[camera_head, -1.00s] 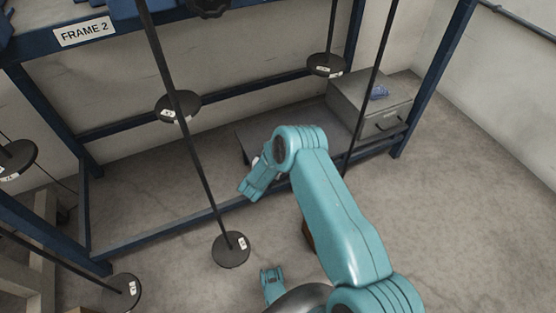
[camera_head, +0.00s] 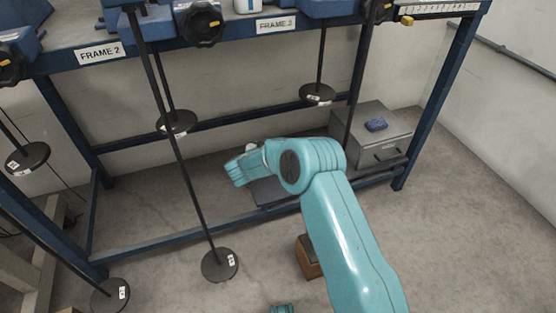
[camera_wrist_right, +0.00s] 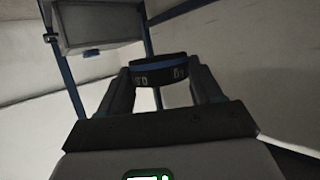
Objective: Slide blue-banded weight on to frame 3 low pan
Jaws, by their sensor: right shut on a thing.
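The blue-banded weight (camera_wrist_right: 160,62), a dark disc with a blue band and pale lettering, is between the fingers of my right gripper (camera_wrist_right: 160,78) in the right wrist view. The gripper is shut on it. In the head view my right arm reaches up, its wrist bent left; the weight cannot be made out there. A sign reading FRAME 3 (camera_head: 276,24) is on the blue rail. A dark pan (camera_head: 317,94) hangs high to its right. A long rod (camera_head: 361,75) farther right runs down behind my arm, so its lower end is hidden. My left gripper is not seen.
Long rods carry low pans near the floor (camera_head: 220,265) and (camera_head: 110,295); another pan (camera_head: 176,122) hangs higher. A grey box (camera_head: 385,145) with a blue item (camera_head: 376,124) stands at the right. A brown block (camera_head: 308,258) is beside my arm. The right floor is clear.

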